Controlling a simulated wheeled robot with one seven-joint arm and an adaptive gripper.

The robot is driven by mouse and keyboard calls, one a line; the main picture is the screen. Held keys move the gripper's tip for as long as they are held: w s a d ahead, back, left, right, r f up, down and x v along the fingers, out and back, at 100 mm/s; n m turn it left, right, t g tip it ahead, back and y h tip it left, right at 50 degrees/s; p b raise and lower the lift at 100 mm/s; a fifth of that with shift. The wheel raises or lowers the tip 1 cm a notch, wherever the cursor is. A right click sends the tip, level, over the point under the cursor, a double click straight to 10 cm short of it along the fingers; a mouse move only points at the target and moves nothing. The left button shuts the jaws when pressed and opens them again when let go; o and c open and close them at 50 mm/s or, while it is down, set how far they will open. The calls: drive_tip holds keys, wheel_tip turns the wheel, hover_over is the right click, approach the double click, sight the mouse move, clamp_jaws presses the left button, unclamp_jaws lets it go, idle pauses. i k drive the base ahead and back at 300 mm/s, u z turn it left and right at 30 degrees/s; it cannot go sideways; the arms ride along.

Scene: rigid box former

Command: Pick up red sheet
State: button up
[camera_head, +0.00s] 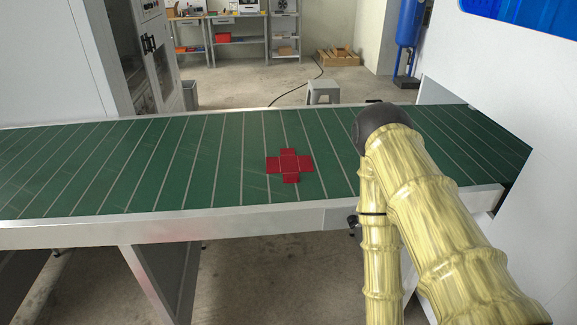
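The red sheet (289,163) is a flat cross-shaped piece with fold lines. It lies on the green conveyor belt (215,170), a little right of the middle of the view. My arm, with a yellow bamboo-like surface and a dark joint, stands to the right of the sheet and reaches up over the belt's front edge. My gripper is not visible in this view. Nothing covers the sheet, and no part of my arm touches it in the picture.
The belt has pale cross lines and a metal front rail (150,227). White machine housings stand at left and right. Behind the belt are a grey stool (323,90), workbenches (235,35) and a blue tank (408,25). The belt left of the sheet is clear.

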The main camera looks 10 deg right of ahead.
sight(290, 164)
drive_tip(key=u, duration=1.45)
drive_tip(key=k, duration=0.85)
drive_tip(key=z, duration=0.95)
drive_tip(key=i, duration=0.5)
drive_tip(key=u, duration=0.05)
